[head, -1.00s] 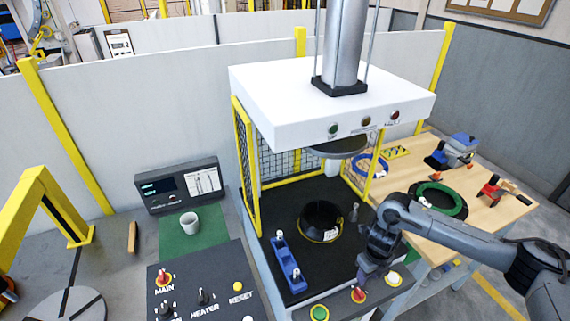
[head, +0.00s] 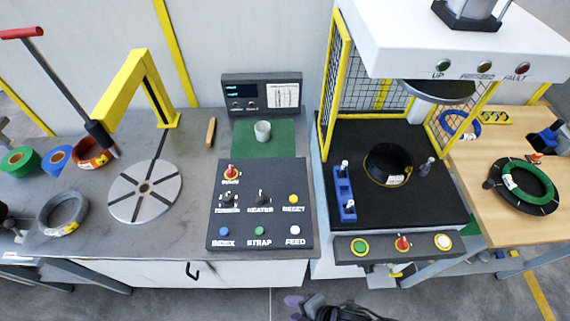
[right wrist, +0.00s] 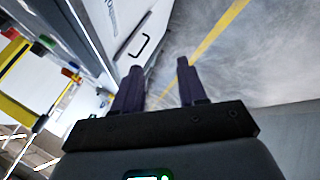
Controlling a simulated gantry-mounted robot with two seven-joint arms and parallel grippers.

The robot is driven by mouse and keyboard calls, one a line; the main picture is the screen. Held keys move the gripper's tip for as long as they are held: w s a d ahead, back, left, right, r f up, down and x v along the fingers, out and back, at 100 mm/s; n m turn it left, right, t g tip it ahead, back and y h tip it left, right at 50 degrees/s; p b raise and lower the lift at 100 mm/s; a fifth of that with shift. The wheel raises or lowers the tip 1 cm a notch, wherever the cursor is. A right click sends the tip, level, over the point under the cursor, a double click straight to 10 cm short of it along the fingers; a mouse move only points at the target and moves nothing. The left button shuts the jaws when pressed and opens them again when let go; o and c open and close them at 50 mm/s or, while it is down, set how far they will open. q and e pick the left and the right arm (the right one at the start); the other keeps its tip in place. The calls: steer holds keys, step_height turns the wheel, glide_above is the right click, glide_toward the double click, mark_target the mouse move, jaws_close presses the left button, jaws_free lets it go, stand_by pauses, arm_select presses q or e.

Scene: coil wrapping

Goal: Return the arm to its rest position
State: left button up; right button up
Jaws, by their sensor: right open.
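My right gripper (head: 299,306) shows at the bottom edge of the head view, in front of the bench and low, over the floor. Its purple fingers point left. In the right wrist view the two fingers (right wrist: 158,82) stand apart with nothing between them, so it is open and empty. Beyond them are the white cabinet front with its dark handle (right wrist: 139,46) and the grey floor with a yellow line. Most of the right arm is cut off below the head view.
The control panel (head: 259,225) and press button box (head: 400,246) lie along the bench front. A black coil (head: 388,165) sits on the press bed, beside a blue holder (head: 344,194). A wooden table (head: 485,215) holds a green-and-black ring (head: 528,183). A grey coil (head: 62,212) lies left.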

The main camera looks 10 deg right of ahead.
steer(key=s+d+r+m+g+h+p, duration=0.1)
steer(key=d+r+m+h, duration=0.25)
steer(key=d+m, duration=0.55)
steer(key=d+r+m+h, duration=0.35)
steer(key=d+m, duration=0.35)
steer(key=m, duration=0.4)
step_height(320, 180, up, 23)
steer(key=p, duration=2.2)
step_height(320, 180, down, 75)
steer(key=b, duration=7.4)
steer(key=shift+f+y+b, duration=0.15)
steer(key=shift+y+b, duration=0.25)
